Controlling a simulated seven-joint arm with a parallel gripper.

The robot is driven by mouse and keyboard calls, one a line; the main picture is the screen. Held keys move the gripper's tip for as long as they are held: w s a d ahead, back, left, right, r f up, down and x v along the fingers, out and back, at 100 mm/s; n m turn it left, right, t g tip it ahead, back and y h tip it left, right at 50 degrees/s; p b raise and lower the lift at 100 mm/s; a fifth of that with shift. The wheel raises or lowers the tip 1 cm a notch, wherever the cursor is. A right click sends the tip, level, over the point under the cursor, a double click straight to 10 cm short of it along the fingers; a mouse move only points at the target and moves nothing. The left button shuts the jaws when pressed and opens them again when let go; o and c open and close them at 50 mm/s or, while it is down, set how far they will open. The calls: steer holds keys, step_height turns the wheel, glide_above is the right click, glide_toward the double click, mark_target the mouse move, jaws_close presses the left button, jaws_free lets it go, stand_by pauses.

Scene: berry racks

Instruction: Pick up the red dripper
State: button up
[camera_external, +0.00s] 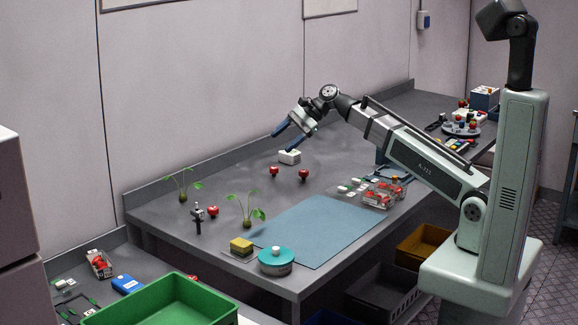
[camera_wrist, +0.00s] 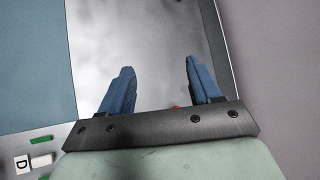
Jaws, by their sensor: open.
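Small red rounded pieces stand on the grey bench in the external view: one red piece (camera_external: 273,170) and another red piece (camera_external: 303,175) near the middle, and a red piece (camera_external: 212,211) further left. They are too small for me to tell which is the red dripper. My gripper (camera_external: 286,139) is open and empty, raised above the back of the bench near the two middle pieces. In the wrist view my gripper (camera_wrist: 159,66) has its blue fingers spread over bare grey surface. A sliver of red shows between the finger bases, mostly hidden.
A white block (camera_external: 289,157) sits near the two middle red pieces. Two sprouting plants (camera_external: 247,222), a black stand (camera_external: 198,220), a yellow sponge (camera_external: 241,246) and a teal tin (camera_external: 276,262) stand left. A blue mat (camera_external: 310,230) and clear berry boxes (camera_external: 380,195) lie to the front and right.

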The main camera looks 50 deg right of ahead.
steer(key=s+d+r+m+t, duration=0.1)
steer(key=s+d+m+t, duration=0.15)
steer(key=d+m, duration=0.4)
steer(key=s+d+r+m+t, duration=0.1)
steer(key=s+d+m+t, duration=0.15)
steer(key=d+m, duration=0.4)
steer(key=n, duration=0.2)
glide_toward(304, 171)
steer(key=shift+w+a+f+g, duration=0.2)
steer(key=shift+w+a, duration=0.1)
steer(key=shift+w, duration=0.25)
steer(key=shift+w+a+f+g, duration=0.15)
steer(key=shift+w+a, duration=0.2)
steer(key=shift+w, duration=0.2)
steer(key=shift+w+a+f, duration=0.25)
steer(key=shift+w+f, duration=0.05)
steer(key=shift+x, duration=3.35)
steer(key=shift+r, duration=0.1)
steer(key=shift+c, duration=0.4)
steer(key=c, duration=0.9)
steer(key=shift+r, duration=0.1)
steer(key=shift+c, duration=0.2)
